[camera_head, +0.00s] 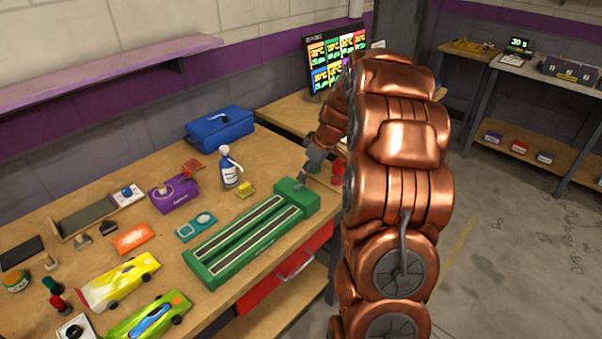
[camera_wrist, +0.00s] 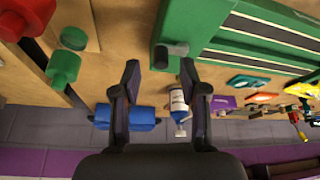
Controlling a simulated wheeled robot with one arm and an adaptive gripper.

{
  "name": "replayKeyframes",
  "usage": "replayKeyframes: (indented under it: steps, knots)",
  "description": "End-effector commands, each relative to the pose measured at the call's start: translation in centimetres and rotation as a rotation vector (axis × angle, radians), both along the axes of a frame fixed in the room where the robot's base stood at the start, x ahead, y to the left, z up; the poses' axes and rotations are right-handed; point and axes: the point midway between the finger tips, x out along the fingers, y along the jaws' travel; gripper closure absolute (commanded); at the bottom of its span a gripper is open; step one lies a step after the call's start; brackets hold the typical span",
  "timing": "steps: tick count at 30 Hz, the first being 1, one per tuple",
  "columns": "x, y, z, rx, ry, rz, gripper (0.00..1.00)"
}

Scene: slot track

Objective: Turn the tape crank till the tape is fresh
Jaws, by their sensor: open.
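The green tape unit (camera_head: 250,238) lies on the workbench, with two long dark strips and a raised green end block (camera_head: 300,197) at its right end. The unit also shows in the wrist view (camera_wrist: 225,28), upper right. A short dark crank (camera_wrist: 174,49) sticks out at the block's edge there. My gripper (camera_head: 301,183) is over the end block. In the wrist view my gripper (camera_wrist: 160,72) is open, its fingertips on either side of the crank's near end. I cannot tell whether either finger touches it. The tape's condition is not clear.
A yellow car (camera_head: 120,281) and a green car (camera_head: 148,318) lie front left. Red and green round parts (camera_wrist: 62,68) are near my gripper.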

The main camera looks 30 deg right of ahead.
Motion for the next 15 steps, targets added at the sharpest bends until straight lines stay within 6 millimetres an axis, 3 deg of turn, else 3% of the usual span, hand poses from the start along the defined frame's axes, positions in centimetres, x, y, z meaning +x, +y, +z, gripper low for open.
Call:
replayKeyframes:
  steps: [6, 15]
  knots:
    - [0.6, 0.6, -1.8, 0.004, 0.005, 0.005, 0.57]
    - [0.7, 0.7, -2.0, 0.001, 0.003, 0.005, 0.57]
